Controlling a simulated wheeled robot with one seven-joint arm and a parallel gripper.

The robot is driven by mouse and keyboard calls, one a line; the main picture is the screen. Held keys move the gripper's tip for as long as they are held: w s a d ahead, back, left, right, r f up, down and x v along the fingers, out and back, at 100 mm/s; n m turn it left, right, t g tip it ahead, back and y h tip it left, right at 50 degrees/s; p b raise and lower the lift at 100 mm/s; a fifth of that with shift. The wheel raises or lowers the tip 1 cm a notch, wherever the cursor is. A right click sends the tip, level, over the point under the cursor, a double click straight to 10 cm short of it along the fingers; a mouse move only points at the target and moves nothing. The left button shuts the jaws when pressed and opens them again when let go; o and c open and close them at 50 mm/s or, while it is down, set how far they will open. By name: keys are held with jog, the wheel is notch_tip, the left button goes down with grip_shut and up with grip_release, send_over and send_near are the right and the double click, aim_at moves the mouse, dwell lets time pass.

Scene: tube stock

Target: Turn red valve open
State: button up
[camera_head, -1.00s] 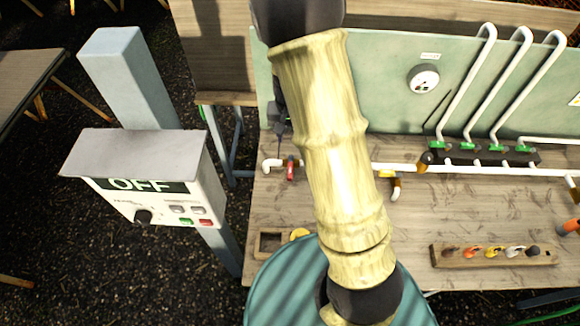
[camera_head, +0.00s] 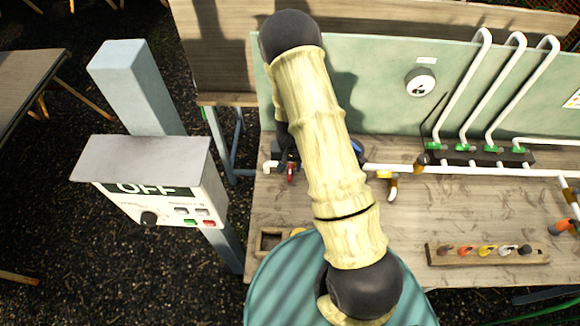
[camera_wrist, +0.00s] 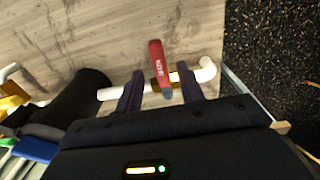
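The red valve (camera_head: 290,173) is at the left end of the white pipe on the workbench, partly hidden behind my gripper in the head view. In the wrist view its red lever handle (camera_wrist: 156,58) points up the picture, away from the white pipe. My gripper (camera_wrist: 160,72) is open, with one dark finger on each side of the handle. The handle lies between the fingers with gaps visible on both sides. In the head view my dark gripper (camera_head: 285,148) is just above the valve. Depth between fingertips and handle is hard to tell.
The white pipe (camera_head: 450,170) runs along the bench below a green back panel (camera_head: 385,100) with a gauge (camera_head: 420,82). A row of green-handled valves (camera_head: 480,150) stands right. A control box showing OFF (camera_head: 155,178) stands left. A rack of coloured pieces (camera_head: 487,253) lies in front.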

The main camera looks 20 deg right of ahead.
aim_at(290, 168)
jog(key=shift+f, duration=1.2)
grip_shut()
